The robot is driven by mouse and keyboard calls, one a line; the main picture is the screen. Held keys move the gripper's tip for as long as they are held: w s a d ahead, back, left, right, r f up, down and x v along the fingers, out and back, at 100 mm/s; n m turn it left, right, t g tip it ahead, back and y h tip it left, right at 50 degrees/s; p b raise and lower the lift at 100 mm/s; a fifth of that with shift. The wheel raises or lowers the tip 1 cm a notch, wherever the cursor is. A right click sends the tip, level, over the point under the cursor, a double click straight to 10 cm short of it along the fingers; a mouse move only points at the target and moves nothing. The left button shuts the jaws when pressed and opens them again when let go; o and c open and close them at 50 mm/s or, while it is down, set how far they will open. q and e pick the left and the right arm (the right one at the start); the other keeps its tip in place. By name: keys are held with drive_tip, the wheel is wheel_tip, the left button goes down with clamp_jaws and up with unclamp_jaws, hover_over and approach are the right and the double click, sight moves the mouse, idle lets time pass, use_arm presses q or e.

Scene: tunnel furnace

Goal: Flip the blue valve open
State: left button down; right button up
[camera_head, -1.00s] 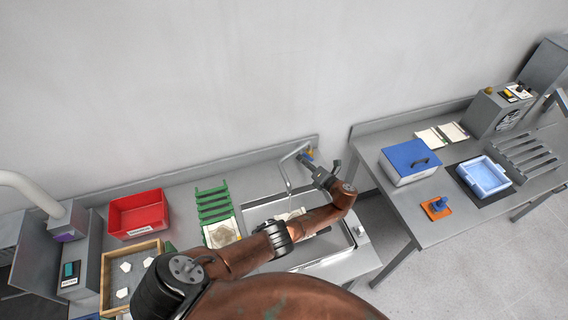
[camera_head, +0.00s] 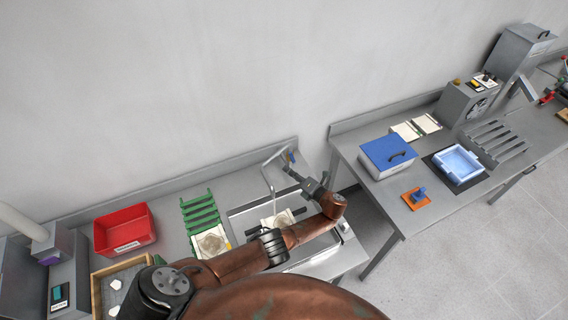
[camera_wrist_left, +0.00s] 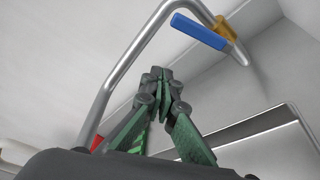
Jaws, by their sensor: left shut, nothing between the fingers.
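The blue valve is a blue lever handle (camera_wrist_left: 200,31) on a brass body (camera_wrist_left: 225,28), fitted at the wall end of a bent metal spout pipe (camera_wrist_left: 128,62). In the head view the valve (camera_head: 291,156) is small, at the back of the sink (camera_head: 240,212). My left gripper (camera_wrist_left: 163,76) has green fingers closed together with nothing between them. In the wrist view the blue handle is beyond and up to the right of the fingertips, apart from them. In the head view my left gripper (camera_head: 290,170) is just in front of the valve. My right gripper is not in view.
The spout pipe (camera_head: 268,172) arches over the sink beside my gripper. A green rack (camera_head: 200,210) and a red bin (camera_head: 125,228) stand left of the sink. A second table on the right holds a blue-lidded box (camera_head: 388,157) and a blue tray (camera_head: 458,166).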

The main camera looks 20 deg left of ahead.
use_arm(q)
drive_tip(key=v, duration=0.5)
drive_tip(key=shift+w+d+f, duration=0.15)
drive_tip(key=shift+d+f, duration=0.1)
drive_tip(key=shift+d, duration=0.15)
